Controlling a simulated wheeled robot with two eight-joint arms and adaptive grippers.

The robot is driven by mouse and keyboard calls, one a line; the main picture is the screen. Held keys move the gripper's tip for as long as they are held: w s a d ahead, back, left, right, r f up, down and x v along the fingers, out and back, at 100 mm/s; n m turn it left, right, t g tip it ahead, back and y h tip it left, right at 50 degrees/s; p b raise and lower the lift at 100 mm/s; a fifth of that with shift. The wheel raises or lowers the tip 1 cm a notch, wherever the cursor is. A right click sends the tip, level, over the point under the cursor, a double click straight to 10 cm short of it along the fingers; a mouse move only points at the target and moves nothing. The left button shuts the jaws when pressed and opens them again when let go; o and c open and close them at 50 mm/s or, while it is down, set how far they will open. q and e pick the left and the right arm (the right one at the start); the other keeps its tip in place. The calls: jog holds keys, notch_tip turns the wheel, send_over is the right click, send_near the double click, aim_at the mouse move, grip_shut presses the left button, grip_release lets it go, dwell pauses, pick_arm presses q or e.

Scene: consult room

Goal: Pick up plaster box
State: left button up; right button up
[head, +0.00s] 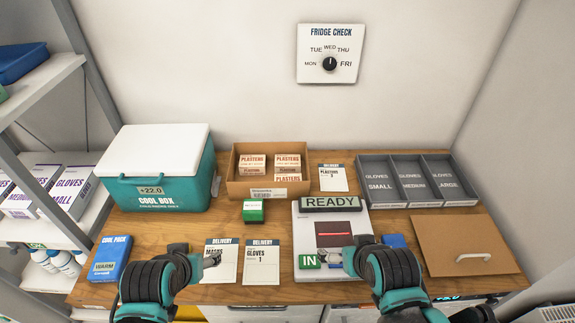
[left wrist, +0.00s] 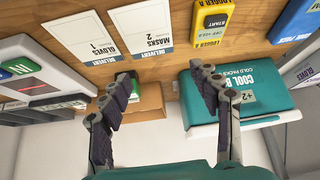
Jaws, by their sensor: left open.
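Several plaster boxes (head: 287,161), white and brown with red PLASTERS lettering, sit inside an open cardboard carton (head: 268,190) at the back middle of the desk. A small green-and-white box (head: 253,211) stands on the desk just in front of the carton; its label is too small to read. My left gripper (head: 211,260) is over the front of the desk, near the delivery cards, apart from the carton. In the left wrist view my left gripper (left wrist: 165,82) is open with nothing between its fingers. My right gripper (head: 334,257) is by the green IN label; its jaw opening is unclear.
A teal cool box (head: 165,190) stands at the back left and a blue cool pack (head: 110,259) at the front left. Delivery cards (head: 261,263) lie at the front. A white READY device (head: 318,228), a grey glove tray (head: 455,196) and a brown lid-like panel (head: 440,240) fill the right.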

pick_arm(q)
jog(key=o, duration=0.5)
jog(key=w+d+r+p, duration=0.1)
jog(key=w+d+r, duration=0.2)
jog(key=w, duration=0.6)
notch_tip(320, 180, up, 2)
jog(key=shift+d+r+m+h, duration=0.15)
jog(key=shift+r+m+h, duration=0.05)
jog(key=shift+m+h, duration=0.2)
jog(key=m+g+h+p, duration=0.2)
jog(key=p, duration=0.1)
send_over(287, 161)
jog(key=s+a, duration=0.4)
jog(key=s, duration=0.1)
notch_tip(287, 161, down, 7)
jog(key=shift+m, duration=0.3)
jog(key=x, duration=0.3)
jog(key=b+x, duration=0.1)
jog(key=x, duration=0.2)
jog(key=d+b+x, duration=0.1)
jog(key=x, duration=0.3)
jog(key=shift+w+d+r, duration=0.15)
jog(key=shift+w+r, duration=0.1)
jog(key=shift+w, duration=0.05)
